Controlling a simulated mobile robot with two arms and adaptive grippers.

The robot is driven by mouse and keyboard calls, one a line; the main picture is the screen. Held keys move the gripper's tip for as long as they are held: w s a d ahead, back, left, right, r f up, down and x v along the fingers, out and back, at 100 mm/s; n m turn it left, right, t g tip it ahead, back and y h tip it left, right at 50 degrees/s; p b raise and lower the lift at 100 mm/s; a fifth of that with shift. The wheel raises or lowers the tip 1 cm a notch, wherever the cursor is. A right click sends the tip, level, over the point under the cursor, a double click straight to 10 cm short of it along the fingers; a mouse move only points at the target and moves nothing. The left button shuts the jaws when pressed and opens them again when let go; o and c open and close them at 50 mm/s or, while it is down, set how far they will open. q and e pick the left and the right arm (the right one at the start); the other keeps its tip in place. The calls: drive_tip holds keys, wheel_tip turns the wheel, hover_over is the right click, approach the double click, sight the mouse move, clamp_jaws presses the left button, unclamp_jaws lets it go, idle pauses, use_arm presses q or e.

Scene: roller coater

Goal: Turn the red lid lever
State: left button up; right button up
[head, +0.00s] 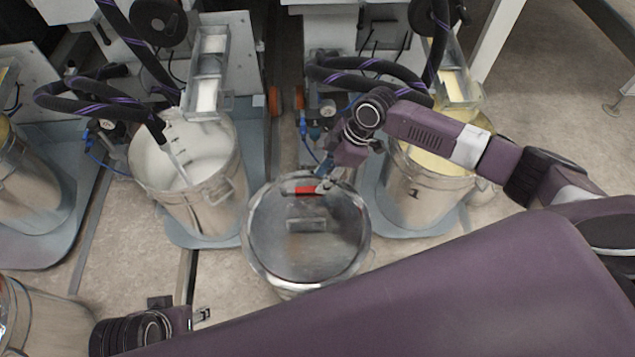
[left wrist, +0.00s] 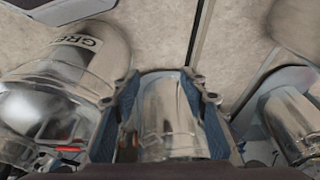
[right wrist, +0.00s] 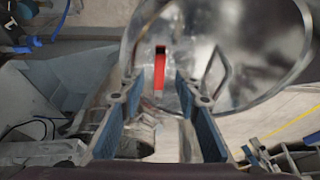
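The red lid lever (head: 303,190) lies on the far part of a round metal lid (head: 300,250) that covers a steel bucket in the middle of the head view. My right gripper (head: 326,182) is just right of the lever. In the right wrist view the lever (right wrist: 160,68) shows ahead of the open fingers (right wrist: 157,88), in line with the gap between them. Whether the fingers touch it cannot be told. My left gripper (head: 202,315) is low at the left, away from the lid; its wrist view shows open fingers (left wrist: 163,85).
Open buckets with white (head: 190,190) and yellow (head: 435,175) liquid stand left and right of the lidded one, below machines with black hoses (head: 370,75). Another steel bucket (head: 45,320) is at the lower left. Bare floor (head: 560,110) shows at the upper right.

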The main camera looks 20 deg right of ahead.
sight(314, 188)
use_arm(q)
drive_tip(key=shift+b+v, duration=0.35)
drive_tip(key=shift+v, duration=1)
use_arm(e)
drive_tip(key=shift+x, duration=1.75)
use_arm(q)
drive_tip(key=shift+a, duration=0.1)
use_arm(e)
drive_tip(key=shift+c, duration=0.5)
clamp_jaws()
